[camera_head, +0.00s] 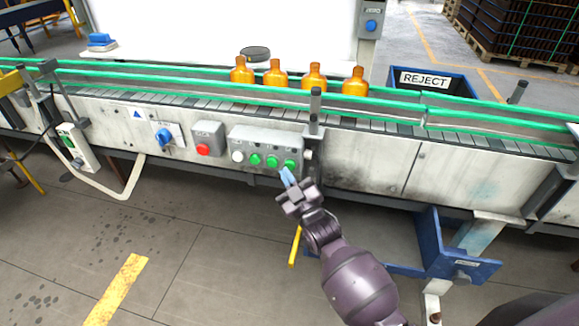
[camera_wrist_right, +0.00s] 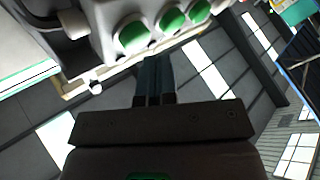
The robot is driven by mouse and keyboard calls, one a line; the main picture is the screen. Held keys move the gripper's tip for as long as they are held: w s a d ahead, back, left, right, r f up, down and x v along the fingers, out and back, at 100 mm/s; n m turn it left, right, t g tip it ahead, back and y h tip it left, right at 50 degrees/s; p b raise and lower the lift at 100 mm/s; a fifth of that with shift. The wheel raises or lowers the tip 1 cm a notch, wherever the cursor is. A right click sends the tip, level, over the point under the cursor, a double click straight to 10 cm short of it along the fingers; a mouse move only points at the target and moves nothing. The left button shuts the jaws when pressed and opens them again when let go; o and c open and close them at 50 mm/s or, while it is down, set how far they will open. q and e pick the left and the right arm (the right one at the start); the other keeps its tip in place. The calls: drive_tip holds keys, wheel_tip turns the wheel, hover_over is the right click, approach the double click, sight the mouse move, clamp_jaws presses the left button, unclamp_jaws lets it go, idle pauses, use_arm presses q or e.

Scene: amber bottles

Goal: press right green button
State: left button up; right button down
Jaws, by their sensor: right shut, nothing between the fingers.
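A grey control box (camera_head: 245,141) on the conveyor's side carries a white button (camera_head: 237,156) and a row of three green buttons. The right green button (camera_head: 289,165) is at the row's right end. My right gripper (camera_head: 287,176) is shut and empty, with its blue fingertips just below that button; contact cannot be made out. In the right wrist view the shut fingers (camera_wrist_right: 154,75) point up toward the underside of the box, and the nearest, largest green button (camera_wrist_right: 133,34) is just beyond the tips, slightly left. My left gripper is not in view.
A grey box with a red button (camera_head: 203,149) and a blue rotary switch (camera_head: 163,136) are left of the control box. A post (camera_head: 315,115) stands close to its right. Several amber bottles (camera_head: 313,77) stand on the conveyor above. The floor in front is open.

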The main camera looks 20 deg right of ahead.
drive_tip(key=shift+w+d, duration=0.15)
drive_tip(key=shift+w, duration=0.1)
idle(0.4)
drive_tip(key=shift+w+d, duration=0.3)
drive_tip(key=shift+w, duration=0.05)
idle(0.6)
drive_tip(key=shift+a, duration=0.1)
drive_tip(key=shift+s+a+p, duration=0.3)
drive_tip(key=shift+s+a, duration=0.15)
drive_tip(key=shift+s, duration=0.25)
drive_tip(key=shift+s, duration=0.1)
